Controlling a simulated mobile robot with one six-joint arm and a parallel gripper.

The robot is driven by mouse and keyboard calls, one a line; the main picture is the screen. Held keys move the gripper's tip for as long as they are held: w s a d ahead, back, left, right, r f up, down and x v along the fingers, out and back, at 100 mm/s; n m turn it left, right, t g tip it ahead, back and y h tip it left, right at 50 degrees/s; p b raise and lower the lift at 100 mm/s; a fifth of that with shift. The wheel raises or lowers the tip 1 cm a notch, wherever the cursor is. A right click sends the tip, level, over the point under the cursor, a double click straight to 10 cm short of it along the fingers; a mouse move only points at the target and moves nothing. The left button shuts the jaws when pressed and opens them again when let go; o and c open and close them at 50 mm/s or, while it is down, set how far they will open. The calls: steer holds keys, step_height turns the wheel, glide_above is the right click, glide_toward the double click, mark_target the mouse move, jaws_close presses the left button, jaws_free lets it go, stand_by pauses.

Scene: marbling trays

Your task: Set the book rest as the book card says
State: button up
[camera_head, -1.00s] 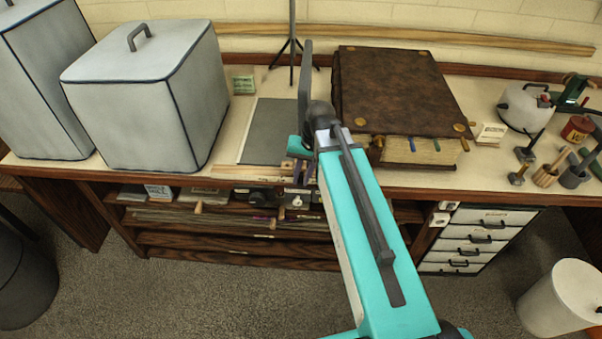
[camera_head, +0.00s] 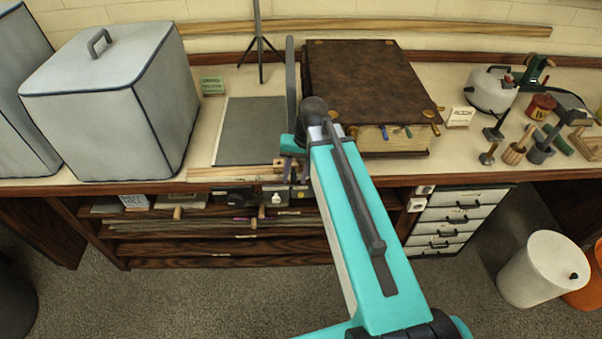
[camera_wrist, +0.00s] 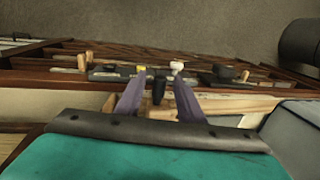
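A large brown book (camera_head: 360,80) with brass-coloured corners and coloured markers lies shut on the bench. No separate book rest can be made out for certain. A small cream card (camera_head: 460,116) stands right of the book; its writing is too small to read. A green card (camera_head: 211,86) stands at the left, also unreadable. My gripper (camera_head: 292,172) is at the bench's front edge, left of the book's front, partly hidden by my arm. In the wrist view its two fingers (camera_wrist: 158,92) are apart, with a dark knob-like part between them and no clear contact.
A flat grey panel (camera_head: 250,130) lies left of my gripper, beside a big grey covered box (camera_head: 110,105). Shelves with tools lie under the bench edge. White drawers (camera_head: 450,220) stand below right. A kettle (camera_head: 492,90), pots and brushes crowd the right. A white bin (camera_head: 542,268) stands on the floor.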

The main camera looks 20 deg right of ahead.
steer(key=shift+w, duration=0.1)
steer(key=shift+r, duration=0.2)
steer(key=shift+w+d+r+p, duration=0.15)
steer(key=shift+r+p, duration=0.25)
steer(key=shift+p, duration=0.1)
step_height(320, 180, up, 12)
steer(key=d+p, duration=0.2)
steer(key=p, duration=0.7)
steer(key=shift+s+d+r, duration=0.2)
steer(key=shift+s, duration=0.25)
